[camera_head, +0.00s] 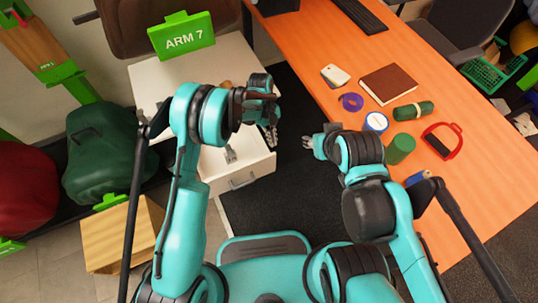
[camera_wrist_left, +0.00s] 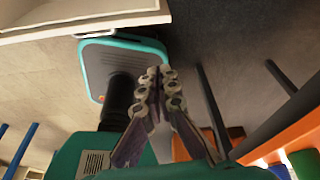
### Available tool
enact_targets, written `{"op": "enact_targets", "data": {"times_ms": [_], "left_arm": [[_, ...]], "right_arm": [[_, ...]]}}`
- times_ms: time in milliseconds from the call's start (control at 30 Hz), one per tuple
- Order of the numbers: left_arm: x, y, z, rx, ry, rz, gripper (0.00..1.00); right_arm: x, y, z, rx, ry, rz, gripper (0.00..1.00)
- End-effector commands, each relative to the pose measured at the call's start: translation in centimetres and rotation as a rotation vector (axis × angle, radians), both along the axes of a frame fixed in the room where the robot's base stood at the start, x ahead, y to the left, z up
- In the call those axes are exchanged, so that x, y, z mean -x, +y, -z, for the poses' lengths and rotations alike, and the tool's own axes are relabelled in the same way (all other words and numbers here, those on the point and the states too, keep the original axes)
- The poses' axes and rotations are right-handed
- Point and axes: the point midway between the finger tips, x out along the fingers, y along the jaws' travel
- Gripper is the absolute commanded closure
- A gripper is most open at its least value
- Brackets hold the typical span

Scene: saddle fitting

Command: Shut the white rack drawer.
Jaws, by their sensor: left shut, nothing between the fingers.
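The white rack drawer (camera_head: 262,165) is pulled out of the white cabinet (camera_head: 222,62) in the head view. Its front, with a metal handle (camera_head: 243,182), faces me. My left gripper (camera_head: 272,138) is above the drawer's right side, shut and empty; its closed fingers also show in the left wrist view (camera_wrist_left: 160,92). In that view the drawer's front edge (camera_wrist_left: 60,18) is at the upper left, apart from the fingers. My left arm hides part of the drawer. My right gripper (camera_head: 310,146) is over the dark floor near the desk; its fingers are too small to read.
An orange desk (camera_head: 330,45) on the right carries a brown book (camera_head: 389,84), a green can (camera_head: 400,148), a red-handled item (camera_head: 443,140) and other small things. A green ARM 7 sign (camera_head: 182,36) stands on the cabinet. A wooden box (camera_head: 120,236) stands at the lower left.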

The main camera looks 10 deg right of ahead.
Motion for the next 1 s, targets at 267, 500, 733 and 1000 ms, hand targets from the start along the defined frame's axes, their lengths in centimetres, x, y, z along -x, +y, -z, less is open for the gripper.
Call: {"op": "enact_targets", "data": {"times_ms": [267,500,733,1000], "left_arm": [[1.0,-1.1,3.6,0.029,0.028,0.142,1.0],[2.2,-1.5,7.7,0.029,0.027,0.139,1.0],[3.8,-2.0,12.3,0.029,0.027,0.139,1.0],[0.7,-1.0,12.5,0.028,0.026,0.135,1.0]], "right_arm": [[0.0,0.0,0.3,0.0,0.0,0.0,0.6],[0.0,0.0,2.0,0.0,0.0,0.0,0.6],[0.0,0.0,4.0,0.0,0.0,0.0,0.6],[0.0,0.0,5.3,0.0,0.0,0.0,0.6]]}}
